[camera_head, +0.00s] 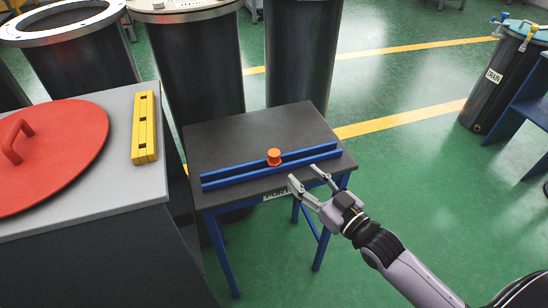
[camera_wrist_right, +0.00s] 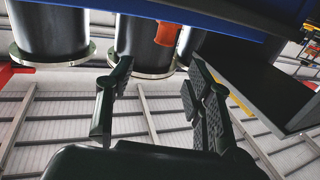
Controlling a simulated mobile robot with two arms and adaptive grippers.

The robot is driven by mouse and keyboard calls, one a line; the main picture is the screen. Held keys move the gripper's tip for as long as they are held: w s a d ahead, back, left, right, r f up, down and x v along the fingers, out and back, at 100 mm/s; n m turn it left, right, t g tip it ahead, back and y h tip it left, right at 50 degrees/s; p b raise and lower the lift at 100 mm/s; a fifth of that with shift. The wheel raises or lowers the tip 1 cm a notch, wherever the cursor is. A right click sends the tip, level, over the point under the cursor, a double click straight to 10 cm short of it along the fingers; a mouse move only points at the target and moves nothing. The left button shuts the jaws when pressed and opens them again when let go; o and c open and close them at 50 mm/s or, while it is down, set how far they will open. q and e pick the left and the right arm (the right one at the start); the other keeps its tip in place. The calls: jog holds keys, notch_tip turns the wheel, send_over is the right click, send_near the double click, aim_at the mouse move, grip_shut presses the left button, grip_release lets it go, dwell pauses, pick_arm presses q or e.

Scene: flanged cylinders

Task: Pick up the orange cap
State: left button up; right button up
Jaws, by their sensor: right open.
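The orange cap (camera_head: 274,157) sits on a pair of blue rails (camera_head: 225,177) that run across a small dark-topped table (camera_head: 215,135). My right gripper (camera_head: 303,175) is open and empty, in front of the rails and a little to the right of the cap, apart from it. In the right wrist view the orange cap (camera_wrist_right: 167,34) shows beyond the gap between the open fingers of the right gripper (camera_wrist_right: 160,65). My left gripper is not in view.
A grey table (camera_head: 120,195) at the left holds a red round lid (camera_head: 75,145) with a handle and a yellow block (camera_head: 144,128). Tall dark cylinders (camera_head: 200,65) stand close behind the small table. Green floor (camera_head: 440,190) is open at the right.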

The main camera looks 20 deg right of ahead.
aim_at(278, 157)
jog(key=x, duration=0.6)
jog(key=shift+a+f+p+x, duration=0.1)
jog(key=shift+p+x, duration=0.05)
jog(key=shift+x, duration=0.95)
jog(key=shift+a+f+p+x, duration=0.1)
jog(key=shift+f+x, duration=0.05)
jog(key=shift+x, duration=0.9)
jog(key=shift+a+f+p+x, duration=0.1)
jog(key=shift+p+x, duration=0.05)
jog(key=shift+x, duration=0.95)
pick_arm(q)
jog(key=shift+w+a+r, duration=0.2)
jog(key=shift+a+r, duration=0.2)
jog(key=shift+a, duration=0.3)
pick_arm(e)
jog(key=shift+s, duration=0.15)
jog(key=shift+c, duration=0.3)
jog(key=shift+c, duration=0.6)
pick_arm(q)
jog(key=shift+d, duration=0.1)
pick_arm(e)
jog(key=c, duration=0.9)
jog(key=shift+r, duration=0.1)
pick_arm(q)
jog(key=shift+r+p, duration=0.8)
pick_arm(e)
notch_tip(278, 157, up, 20)
jog(key=shift+f, duration=0.1)
